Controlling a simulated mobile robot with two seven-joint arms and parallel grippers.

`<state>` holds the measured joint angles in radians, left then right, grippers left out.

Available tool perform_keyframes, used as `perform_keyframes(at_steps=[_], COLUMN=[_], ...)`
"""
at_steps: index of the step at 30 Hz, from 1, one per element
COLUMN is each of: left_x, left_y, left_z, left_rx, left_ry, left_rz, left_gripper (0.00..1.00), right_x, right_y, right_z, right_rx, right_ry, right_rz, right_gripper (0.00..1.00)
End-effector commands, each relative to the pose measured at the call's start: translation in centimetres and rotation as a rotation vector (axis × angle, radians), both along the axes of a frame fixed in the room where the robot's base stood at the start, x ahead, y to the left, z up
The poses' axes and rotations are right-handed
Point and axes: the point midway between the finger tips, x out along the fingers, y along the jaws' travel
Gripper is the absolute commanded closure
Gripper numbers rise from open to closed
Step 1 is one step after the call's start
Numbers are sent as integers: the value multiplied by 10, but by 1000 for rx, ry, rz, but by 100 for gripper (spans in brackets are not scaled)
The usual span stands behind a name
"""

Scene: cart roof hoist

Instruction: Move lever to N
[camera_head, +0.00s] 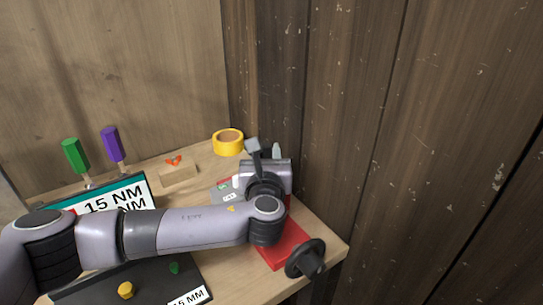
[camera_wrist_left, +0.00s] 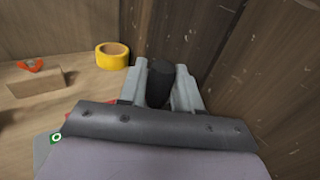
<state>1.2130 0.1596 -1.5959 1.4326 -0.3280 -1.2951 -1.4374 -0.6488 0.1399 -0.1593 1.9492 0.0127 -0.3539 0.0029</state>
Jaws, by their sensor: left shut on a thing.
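My left gripper (camera_wrist_left: 160,88) is shut on the dark knob of the lever (camera_wrist_left: 160,72), which sits between the two grey fingers in the left wrist view. In the head view my left arm reaches in from the left and its hand covers most of the lever. A red base (camera_head: 285,247) shows partly beneath the hand, with a black round knob (camera_head: 306,259) at its front end. A grey label plate (camera_head: 226,192) with small markings lies beside the hand; its letters are too small to read. The lever's exact position is hidden. My right gripper is not in view.
A yellow tape roll (camera_head: 228,142) stands at the back by the wooden wall (camera_head: 330,120). The wall is close on the right.

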Motion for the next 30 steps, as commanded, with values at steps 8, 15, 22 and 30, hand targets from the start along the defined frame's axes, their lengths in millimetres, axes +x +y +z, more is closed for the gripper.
perform_keyframes(at_steps=[8, 15, 22, 30], left_x=[-2, -2, -2, -4], left_y=[3, 4, 3, 3], left_z=[0, 0, 0, 0], left_rx=[-34, -35, -34, -34], left_ry=[-23, -24, -23, -22], left_rz=[1, 1, 1, -1], left_gripper=[100, 100, 47, 47], right_x=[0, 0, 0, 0], right_y=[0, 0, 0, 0], right_z=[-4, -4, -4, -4], right_rx=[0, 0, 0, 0], right_ry=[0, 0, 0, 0], right_rz=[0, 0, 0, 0], right_gripper=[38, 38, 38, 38])
